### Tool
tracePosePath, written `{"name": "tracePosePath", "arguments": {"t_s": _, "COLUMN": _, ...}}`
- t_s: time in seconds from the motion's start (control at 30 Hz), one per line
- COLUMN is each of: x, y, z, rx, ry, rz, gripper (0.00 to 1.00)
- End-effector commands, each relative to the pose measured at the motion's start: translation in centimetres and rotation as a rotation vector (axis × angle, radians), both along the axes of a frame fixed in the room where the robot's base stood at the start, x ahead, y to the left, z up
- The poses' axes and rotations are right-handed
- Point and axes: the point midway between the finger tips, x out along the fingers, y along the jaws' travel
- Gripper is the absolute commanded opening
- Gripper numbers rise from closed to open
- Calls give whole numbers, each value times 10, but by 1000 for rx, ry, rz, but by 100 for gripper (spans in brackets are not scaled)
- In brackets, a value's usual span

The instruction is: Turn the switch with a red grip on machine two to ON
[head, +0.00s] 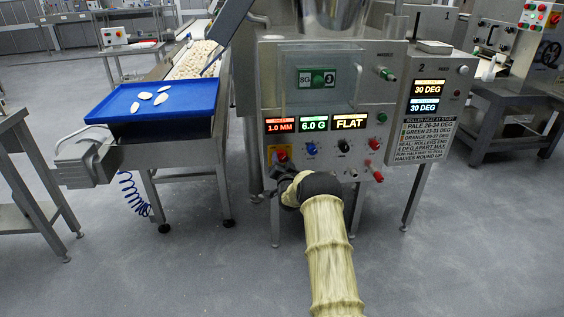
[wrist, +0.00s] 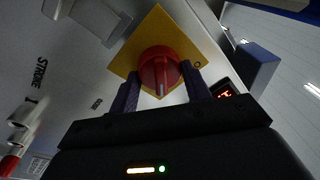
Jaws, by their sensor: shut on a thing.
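The switch with a red grip (wrist: 160,72) sits on a square yellow plate (wrist: 127,57) in the wrist view. The two dark fingers of my gripper (wrist: 162,80) stand on either side of the red grip, shut on it. A pale line marks the grip; the ON and OFF lettering is not readable. In the head view the red switch (head: 282,155) and its plate are at the lower left of the front panel of machine two (head: 325,85). My gripper (head: 284,174) is just below it there and partly hidden by my own wrist.
Displays read 1.0 MM, 6.0 G and FLAT above the switch. Other knobs, a blue one (head: 311,148) and a black one (head: 344,145), sit close to its right. A blue tray (head: 150,120) with several pale pieces stands at left. The floor in front is open.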

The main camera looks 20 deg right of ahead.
Motion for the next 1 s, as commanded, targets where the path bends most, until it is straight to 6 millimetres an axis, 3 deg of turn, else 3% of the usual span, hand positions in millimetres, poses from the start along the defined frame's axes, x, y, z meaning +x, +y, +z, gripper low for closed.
{"name": "tracePosePath", "arguments": {"t_s": 0.53, "x": 0, "y": 2, "z": -4, "rx": 35, "ry": -2, "rz": 3, "gripper": 25}}
{"name": "tracePosePath", "arguments": {"t_s": 0.57, "x": 0, "y": 2, "z": -4, "rx": 35, "ry": -2, "rz": 3, "gripper": 54}}
{"name": "tracePosePath", "arguments": {"t_s": 0.63, "x": 0, "y": 2, "z": -3, "rx": 34, "ry": -3, "rz": 3, "gripper": 67}}
{"name": "tracePosePath", "arguments": {"t_s": 1.0, "x": -2, "y": 1, "z": -1, "rx": 32, "ry": -7, "rz": 0, "gripper": 69}}
